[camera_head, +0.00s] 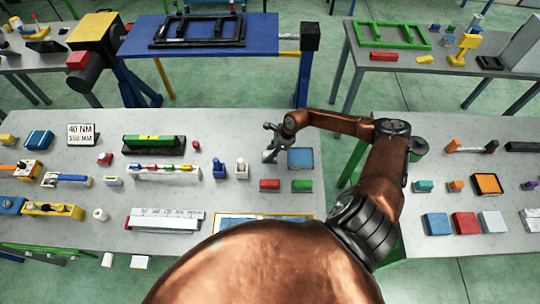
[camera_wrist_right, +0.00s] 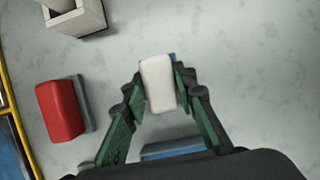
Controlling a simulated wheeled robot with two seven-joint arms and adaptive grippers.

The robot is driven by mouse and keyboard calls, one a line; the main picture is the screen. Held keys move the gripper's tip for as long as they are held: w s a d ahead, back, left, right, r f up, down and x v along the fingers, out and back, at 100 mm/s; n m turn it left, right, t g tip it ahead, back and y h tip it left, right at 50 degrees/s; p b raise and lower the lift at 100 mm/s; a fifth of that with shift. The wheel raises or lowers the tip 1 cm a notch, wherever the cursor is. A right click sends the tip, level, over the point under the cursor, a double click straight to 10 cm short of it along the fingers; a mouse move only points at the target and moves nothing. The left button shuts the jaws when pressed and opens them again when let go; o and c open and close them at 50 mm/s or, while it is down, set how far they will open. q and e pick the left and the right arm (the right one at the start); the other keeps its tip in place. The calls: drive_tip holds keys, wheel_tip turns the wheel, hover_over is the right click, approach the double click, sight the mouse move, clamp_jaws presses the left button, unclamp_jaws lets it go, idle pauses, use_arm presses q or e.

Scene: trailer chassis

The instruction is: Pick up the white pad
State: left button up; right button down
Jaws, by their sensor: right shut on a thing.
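The white pad (camera_wrist_right: 158,82) is a small, rounded, off-white block in the middle of the right wrist view. My right gripper (camera_wrist_right: 160,88) is shut on it, with a dark green and black finger on each side. A bit of blue shows just behind the pad's top corner. In the head view my right gripper (camera_head: 270,146) points down over the near table, left of a blue pad (camera_head: 300,158). The pad in the fingers is small and hard to make out there. I cannot tell how far it is above the table. My left gripper is not in view.
A red block (camera_wrist_right: 60,110) on a grey base and a light square holder (camera_wrist_right: 75,18) stand left of the gripper. A green block (camera_head: 302,186) is near the table's right edge. Bare tabletop (camera_wrist_right: 245,70) lies right of the gripper.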

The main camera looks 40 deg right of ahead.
drive_tip(key=shift+r, duration=0.25)
wheel_tip(320, 180, up, 2)
drive_tip(key=shift+d+r+b, duration=0.1)
drive_tip(key=shift+r+b, duration=0.05)
drive_tip(key=shift+b, duration=0.65)
drive_tip(key=s+a+r+b, duration=0.3)
drive_tip(key=s+a+r, duration=0.5)
drive_tip(key=s+r, duration=0.2)
drive_tip(key=shift+s+a, duration=0.15)
drive_tip(key=shift+s, duration=0.65)
drive_tip(key=c, duration=2.1)
unclamp_jaws()
drive_tip(key=shift+r, duration=0.1)
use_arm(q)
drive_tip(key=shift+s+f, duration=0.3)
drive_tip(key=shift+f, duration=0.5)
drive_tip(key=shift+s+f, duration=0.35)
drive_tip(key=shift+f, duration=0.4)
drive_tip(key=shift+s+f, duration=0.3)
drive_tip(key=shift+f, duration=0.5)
use_arm(e)
drive_tip(key=c, duration=0.5)
